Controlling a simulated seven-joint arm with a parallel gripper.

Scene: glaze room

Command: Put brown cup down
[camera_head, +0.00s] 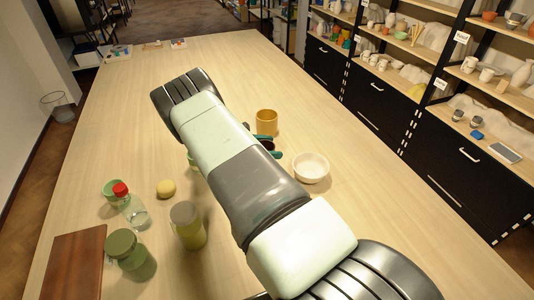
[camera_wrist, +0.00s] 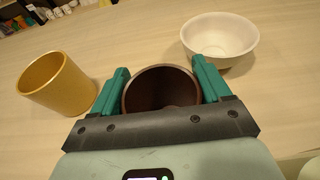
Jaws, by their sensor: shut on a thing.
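The brown cup (camera_wrist: 161,88) is between the two teal fingers of my gripper (camera_wrist: 161,82) in the wrist view. The gripper is shut on it, with a finger on each side. I look down into its dark inside; its base is hidden, so I cannot tell whether it touches the table. In the head view my arm hides most of the cup, and only a dark bit (camera_head: 267,146) shows beside the teal fingertips.
A yellow cup (camera_head: 266,122) stands just behind the gripper and a white bowl (camera_head: 311,168) to its right.

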